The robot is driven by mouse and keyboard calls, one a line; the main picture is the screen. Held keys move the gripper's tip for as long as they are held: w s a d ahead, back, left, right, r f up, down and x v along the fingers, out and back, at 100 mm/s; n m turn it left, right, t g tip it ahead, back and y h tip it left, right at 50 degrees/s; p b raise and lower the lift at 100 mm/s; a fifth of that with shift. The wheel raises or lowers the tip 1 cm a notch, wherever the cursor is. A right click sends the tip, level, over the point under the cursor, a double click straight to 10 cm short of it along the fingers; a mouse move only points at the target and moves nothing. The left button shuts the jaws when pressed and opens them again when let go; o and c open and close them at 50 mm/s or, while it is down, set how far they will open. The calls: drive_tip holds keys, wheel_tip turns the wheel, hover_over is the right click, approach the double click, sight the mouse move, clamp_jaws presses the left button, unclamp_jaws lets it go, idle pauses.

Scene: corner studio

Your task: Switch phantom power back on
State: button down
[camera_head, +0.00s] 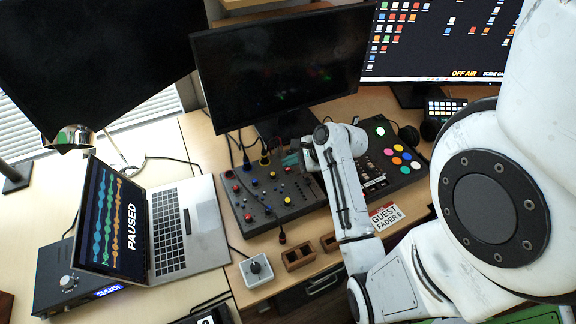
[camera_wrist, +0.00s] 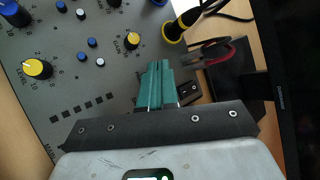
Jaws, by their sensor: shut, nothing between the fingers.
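A grey mixer (camera_head: 268,196) with coloured knobs stands on the desk in the head view, and its panel (camera_wrist: 85,75) fills the left of the wrist view. My gripper (camera_head: 291,159) is over the mixer's far right corner in the head view. In the wrist view its teal fingers (camera_wrist: 157,78) are shut together and hold nothing. A black rocker switch (camera_wrist: 188,91) with pale marks shows just right of the fingertips, partly covered by them. I cannot tell which way it is pressed, whether the fingers touch it, or whether it is the phantom power switch.
A monitor (camera_head: 280,65) stands close behind the mixer. Black plugs and cables (camera_wrist: 182,24) rise beside the fingers. A pad controller (camera_head: 392,160) and a "GUEST FADER 6" card (camera_head: 386,216) lie right.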

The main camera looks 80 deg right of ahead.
drive_tip(key=shift+r, duration=0.1)
wheel_tip(320, 180, up, 6)
drive_tip(key=p, duration=0.8)
idle(0.7)
drive_tip(key=a+n, duration=0.1)
drive_tip(key=a, duration=0.1)
drive_tip(key=w+a+f+n+g, duration=0.1)
drive_tip(key=a+n, duration=0.1)
drive_tip(key=w+a+f+n+y, duration=0.1)
drive_tip(key=a, duration=0.1)
drive_tip(key=shift+b, duration=0.35)
drive_tip(key=a+n+g, duration=0.1)
drive_tip(key=a+n, duration=0.1)
drive_tip(key=a, duration=0.1)
drive_tip(key=a+f+n+y, duration=0.1)
drive_tip(key=a+n, duration=0.1)
drive_tip(key=a, duration=0.1)
drive_tip(key=a+n+g, duration=0.1)
drive_tip(key=a+n, duration=0.1)
drive_tip(key=n, duration=0.1)
drive_tip(key=shift+a+f+g+b, duration=0.25)
drive_tip(key=shift+a+g+b, duration=0.05)
drive_tip(key=shift+a+b, duration=0.1)
drive_tip(key=s+a+n+g+b, duration=0.1)
drive_tip(key=s+a+n+g, duration=0.3)
drive_tip(key=a+n, duration=0.9)
drive_tip(key=s+r+n, duration=0.1)
drive_tip(key=s+n, duration=0.2)
drive_tip(key=shift+h, duration=0.4)
